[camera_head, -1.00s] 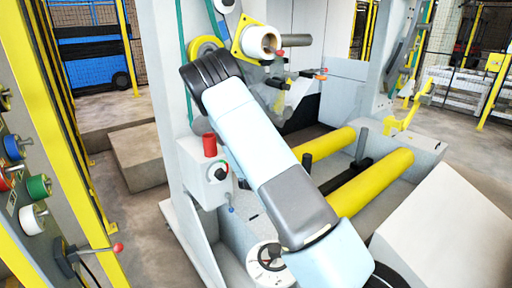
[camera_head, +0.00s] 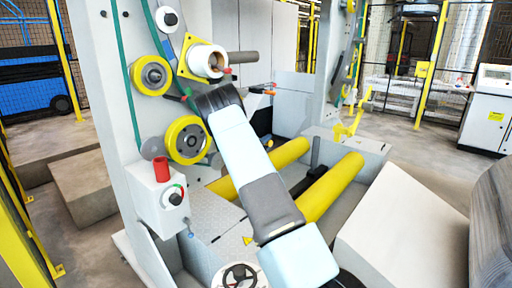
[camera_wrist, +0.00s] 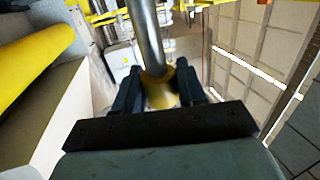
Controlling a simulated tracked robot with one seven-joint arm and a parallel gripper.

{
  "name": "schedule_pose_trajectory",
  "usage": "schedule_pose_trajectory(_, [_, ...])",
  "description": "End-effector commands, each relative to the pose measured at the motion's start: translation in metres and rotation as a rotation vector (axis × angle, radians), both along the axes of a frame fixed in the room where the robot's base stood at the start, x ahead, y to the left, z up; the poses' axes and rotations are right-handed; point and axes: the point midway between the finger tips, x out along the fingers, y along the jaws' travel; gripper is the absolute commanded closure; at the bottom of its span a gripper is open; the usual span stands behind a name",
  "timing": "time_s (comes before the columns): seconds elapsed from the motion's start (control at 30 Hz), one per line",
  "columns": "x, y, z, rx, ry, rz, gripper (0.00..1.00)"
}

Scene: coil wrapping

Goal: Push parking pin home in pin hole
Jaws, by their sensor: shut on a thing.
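In the wrist view my gripper (camera_wrist: 157,84) has its two dark fingers closed on the yellow grip of a metal pin, which I take to be the parking pin (camera_wrist: 148,38). The bright steel shaft runs up and away from the fingers and out of the top of the picture. In the head view my arm ends in a black wrist in front of the grey machine frame (camera_head: 112,125), beside a yellow wheel (camera_head: 187,140). My fingers and the pin are not clearly visible there. I cannot make out the pin hole in either view.
A red button (camera_head: 161,169) tops a control box. A white block (camera_head: 400,225) stands at the lower right.

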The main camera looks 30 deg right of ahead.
Motion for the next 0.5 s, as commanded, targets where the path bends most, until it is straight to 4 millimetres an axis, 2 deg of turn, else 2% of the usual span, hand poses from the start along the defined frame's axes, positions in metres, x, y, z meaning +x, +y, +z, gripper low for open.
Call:
schedule_pose_trajectory(0.13, [-0.0008,-0.0104,0.0004,0.004,-0.012,-0.016,1.00])
schedule_pose_trajectory(0.5, [-0.0017,-0.0124,0.0004,0.004,-0.014,-0.019,1.00])
